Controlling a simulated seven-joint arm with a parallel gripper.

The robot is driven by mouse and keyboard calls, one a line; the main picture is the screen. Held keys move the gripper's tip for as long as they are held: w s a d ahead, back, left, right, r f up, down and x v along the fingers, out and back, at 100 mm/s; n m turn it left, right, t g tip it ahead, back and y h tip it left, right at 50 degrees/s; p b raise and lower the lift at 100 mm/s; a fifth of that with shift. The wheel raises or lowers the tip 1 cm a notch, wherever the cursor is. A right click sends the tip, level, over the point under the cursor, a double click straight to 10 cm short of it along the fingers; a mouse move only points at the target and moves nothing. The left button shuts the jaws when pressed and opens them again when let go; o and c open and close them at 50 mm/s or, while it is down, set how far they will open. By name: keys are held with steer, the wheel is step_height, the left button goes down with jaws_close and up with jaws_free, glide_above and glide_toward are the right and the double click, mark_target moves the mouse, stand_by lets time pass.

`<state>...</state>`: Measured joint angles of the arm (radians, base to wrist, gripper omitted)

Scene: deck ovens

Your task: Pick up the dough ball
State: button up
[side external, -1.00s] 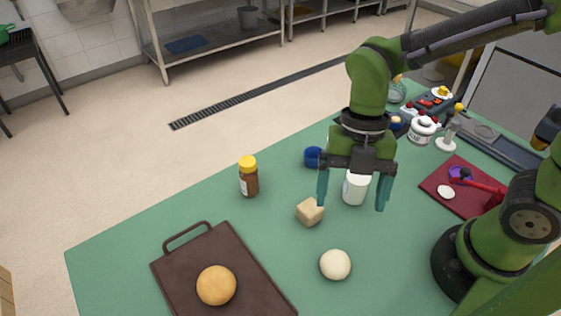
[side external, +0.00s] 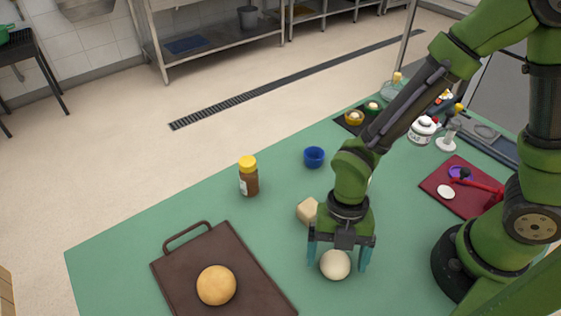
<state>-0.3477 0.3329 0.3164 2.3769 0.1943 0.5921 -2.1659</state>
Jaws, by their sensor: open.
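The dough ball (side external: 335,265) is a pale cream ball on the green table (side external: 150,238), toward the front and middle. My gripper (side external: 338,266) is low over it, pointing down, with one teal finger on each side of the ball. The jaws are open, and a narrow gap seems to show between the left finger and the ball. Whether the right finger touches it I cannot tell.
A tan block (side external: 306,211) sits just behind my gripper. A brown board (side external: 180,268) bearing a golden bun (side external: 216,285) lies at left. A yellow-capped jar (side external: 248,177) and blue cup (side external: 314,157) stand farther back. A red mat (side external: 440,205) lies at right.

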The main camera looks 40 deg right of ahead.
steer(key=shift+f, duration=0.15)
steer(key=c, duration=1.2)
steer(key=shift+o, duration=0.2)
